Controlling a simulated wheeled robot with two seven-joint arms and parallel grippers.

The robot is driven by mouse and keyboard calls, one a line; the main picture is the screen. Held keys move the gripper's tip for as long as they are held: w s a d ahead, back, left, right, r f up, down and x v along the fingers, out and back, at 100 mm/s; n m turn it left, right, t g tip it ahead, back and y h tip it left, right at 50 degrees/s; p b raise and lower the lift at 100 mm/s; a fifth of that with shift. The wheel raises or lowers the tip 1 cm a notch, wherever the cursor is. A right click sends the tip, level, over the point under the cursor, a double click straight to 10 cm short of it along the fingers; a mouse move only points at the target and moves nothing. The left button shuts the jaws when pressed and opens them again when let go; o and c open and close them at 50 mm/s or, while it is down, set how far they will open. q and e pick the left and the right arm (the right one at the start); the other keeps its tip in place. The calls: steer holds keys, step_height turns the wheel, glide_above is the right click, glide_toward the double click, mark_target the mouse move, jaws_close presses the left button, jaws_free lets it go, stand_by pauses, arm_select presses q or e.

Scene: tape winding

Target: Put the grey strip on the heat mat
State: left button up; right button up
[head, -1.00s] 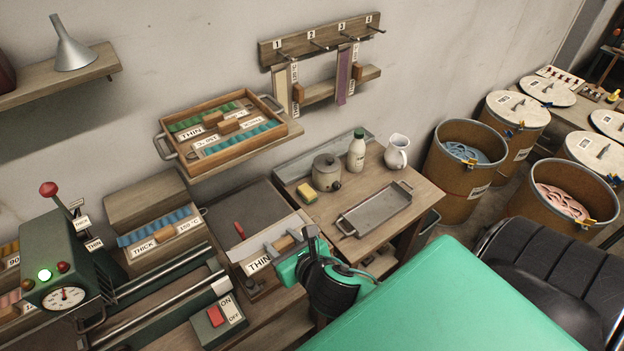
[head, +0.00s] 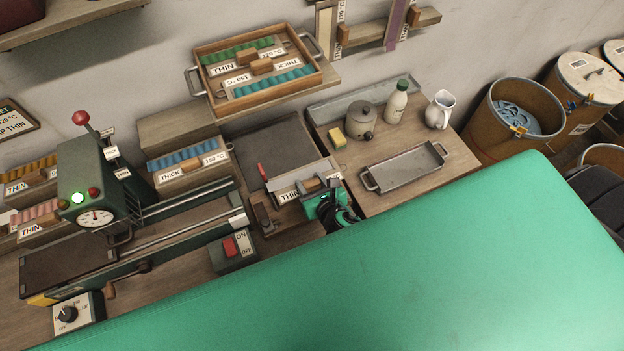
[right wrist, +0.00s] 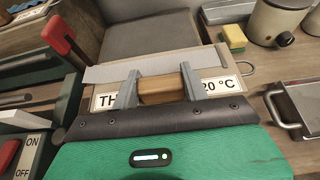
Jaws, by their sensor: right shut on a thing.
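The grey strip (head: 290,181) has a wooden handle and a white label reading THIN and 120 °C. In the right wrist view the strip (right wrist: 150,67) is a flat pale grey band behind the handle. My right gripper (head: 325,188) is shut on the wooden handle; in the right wrist view its two fingers (right wrist: 160,88) close on the handle's ends. A dark flat panel (head: 272,142), perhaps the heat mat, lies just behind the strip. I cannot tell whether the strip touches it. My left gripper is not in view.
A red lever (head: 263,172) stands beside the strip's left end. A green machine (head: 88,180) with a dial and an ON/OFF box (head: 234,250) are to the left. A metal tray (head: 405,167), pot (head: 360,120) and yellow sponge (head: 338,137) are to the right.

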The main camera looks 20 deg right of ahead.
steer(key=shift+w+a+f, duration=0.1)
steer(key=shift+w, duration=0.5)
steer(key=b, duration=0.4)
glide_above(292, 161)
steer(key=s, duration=0.3)
steer(key=shift+w+f, duration=0.1)
steer(key=shift+f, duration=0.65)
steer(key=f+b, duration=0.1)
steer(key=w+f, duration=0.1)
steer(key=shift+w+f+b, duration=0.2)
steer(key=shift+f+b, duration=0.15)
steer(key=shift+b, duration=0.05)
arm_select(q)
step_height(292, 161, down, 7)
steer(key=b, duration=0.1)
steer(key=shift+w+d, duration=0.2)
arm_select(e)
steer(key=shift+w+f, duration=0.65)
steer(key=shift+f, duration=0.2)
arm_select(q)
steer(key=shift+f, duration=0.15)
arm_select(e)
steer(key=shift+f, duration=0.25)
